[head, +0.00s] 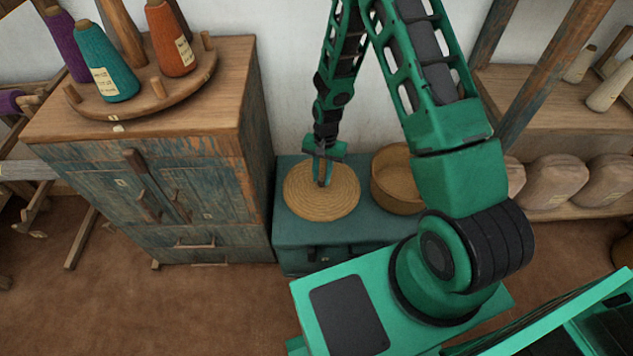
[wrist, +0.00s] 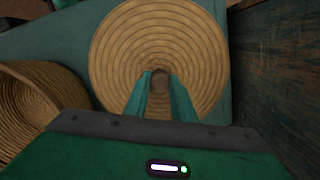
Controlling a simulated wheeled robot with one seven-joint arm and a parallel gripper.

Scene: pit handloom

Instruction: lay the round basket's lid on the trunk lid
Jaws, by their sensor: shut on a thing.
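The round basket's lid (head: 322,197) is a coiled straw disc with a small knob at its centre. In the head view it is over the left part of the teal trunk lid (head: 338,234); I cannot tell if it touches the surface. My gripper (head: 323,183) points down at the disc's middle, its fingers shut on the knob. In the wrist view the lid (wrist: 160,45) fills the upper middle, with my gripper's fingertips (wrist: 160,82) on either side of the knob. The round basket (head: 398,182) stands uncovered on the trunk, right of the lid; it also shows in the wrist view (wrist: 35,105).
A worn blue wooden cabinet (head: 150,180) stands close on the left, with cones of yarn on a round wooden board (head: 150,95). A wooden shelf (head: 575,214) with several sacks is on the right. The white wall is behind the trunk.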

